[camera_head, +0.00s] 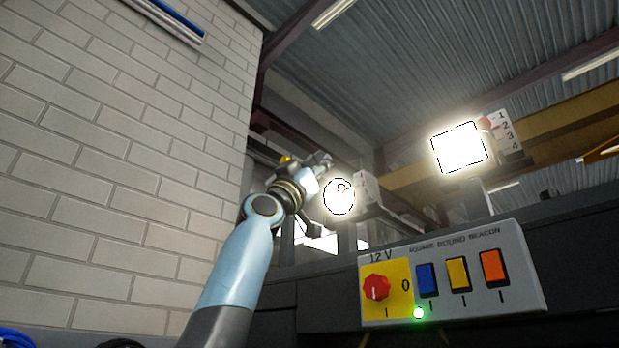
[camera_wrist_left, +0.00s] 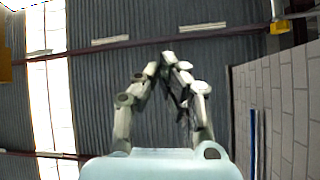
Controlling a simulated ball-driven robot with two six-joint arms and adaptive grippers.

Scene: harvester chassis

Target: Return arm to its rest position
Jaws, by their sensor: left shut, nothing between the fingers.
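My left arm comes up from the bottom of the head view, with its pale blue link tilted up and to the right. My left gripper (camera_head: 318,160) is at its end, raised beside the lit round lamp (camera_head: 339,196). In the left wrist view the two fingers of my left gripper (camera_wrist_left: 168,60) meet at the tips, with nothing between them and the metal roof behind. My right gripper shows in neither view.
A control panel (camera_head: 450,275) has a red knob (camera_head: 376,288), blue, yellow and orange switches and a green light. A lit square lamp (camera_head: 459,147) stands above it. A white brick wall (camera_head: 110,160) is on the left. Open space lies under the roof (camera_head: 400,70).

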